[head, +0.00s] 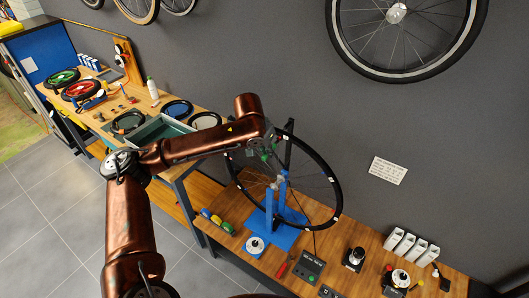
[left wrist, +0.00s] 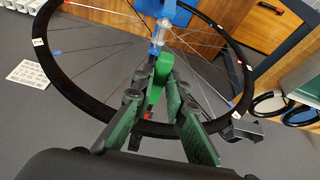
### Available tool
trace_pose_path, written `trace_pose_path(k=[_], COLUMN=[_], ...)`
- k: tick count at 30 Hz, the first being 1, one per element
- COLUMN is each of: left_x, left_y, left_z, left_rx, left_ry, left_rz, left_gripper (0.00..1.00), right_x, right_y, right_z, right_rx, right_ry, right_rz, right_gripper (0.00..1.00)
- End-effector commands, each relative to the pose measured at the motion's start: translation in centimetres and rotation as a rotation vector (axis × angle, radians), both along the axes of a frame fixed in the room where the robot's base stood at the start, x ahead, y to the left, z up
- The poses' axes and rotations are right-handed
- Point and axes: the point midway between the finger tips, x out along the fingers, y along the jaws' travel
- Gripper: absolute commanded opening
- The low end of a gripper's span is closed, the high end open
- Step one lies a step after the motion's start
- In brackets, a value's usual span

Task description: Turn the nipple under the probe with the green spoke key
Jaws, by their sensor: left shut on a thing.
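The bicycle wheel (head: 338,190) with a black rim stands upright in a blue truing stand (head: 270,215) on the wooden bench. My left gripper (head: 262,150) is at the upper left part of the wheel, among the spokes. In the left wrist view, its fingers (left wrist: 163,100) are shut on the green spoke key (left wrist: 157,80), which points toward the hub. The rim (left wrist: 78,95) passes behind the fingers. A dark block (left wrist: 240,130) sits beside the rim at right; I cannot tell if it is the probe. The nipple is hidden. My right gripper is not in view.
A row of coloured blocks (head: 216,220) lies left of the stand. A red-handled tool (head: 282,270), a dark green box (head: 310,268) and several white boxes (head: 410,246) are on the bench. The grey wall is close behind the wheel.

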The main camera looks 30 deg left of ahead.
Motion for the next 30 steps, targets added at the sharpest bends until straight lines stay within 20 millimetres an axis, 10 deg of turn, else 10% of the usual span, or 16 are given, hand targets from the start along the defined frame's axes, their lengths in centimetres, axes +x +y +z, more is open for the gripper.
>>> trace_pose_path(k=[30], left_x=[0.3], left_y=[-3.6], left_z=[0.4], left_rx=[-0.001], left_ry=[0.001], left_rz=[0.314], left_gripper=[0.0], right_x=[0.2], right_y=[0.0], right_z=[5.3], right_rx=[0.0], right_ry=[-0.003], right_rz=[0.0], right_gripper=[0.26])
